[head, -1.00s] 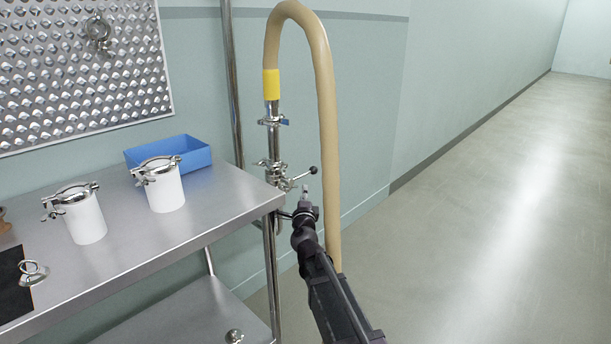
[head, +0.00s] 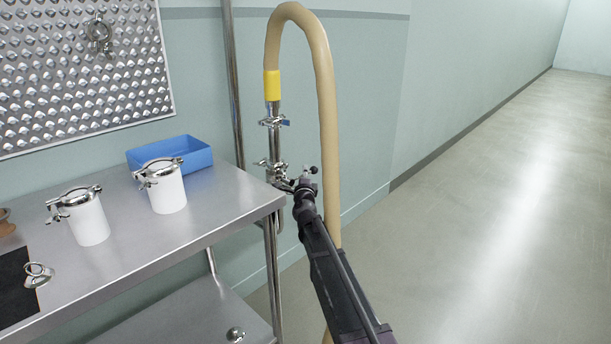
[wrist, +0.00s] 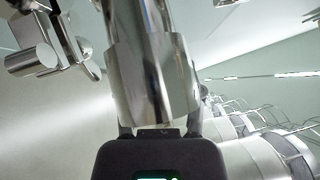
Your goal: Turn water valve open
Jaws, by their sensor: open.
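The water valve (head: 277,172) is a steel fitting on the upright pipe beside the table, below the hose's yellow collar. Its handle ends in a small black knob (head: 314,170); much of the lever is hidden behind my gripper. My gripper (head: 307,178) is right at the handle, below and beside the knob. In the wrist view my open gripper (wrist: 160,129) has its fingers at either side of the lower end of a shiny steel cylinder (wrist: 150,80). I cannot tell whether they touch it.
A beige hose (head: 322,90) arches over the valve and hangs behind my arm. The steel table (head: 200,225) at left holds two white lidded canisters (head: 168,192) and a blue bin (head: 190,150). The floor (head: 480,220) at right is clear.

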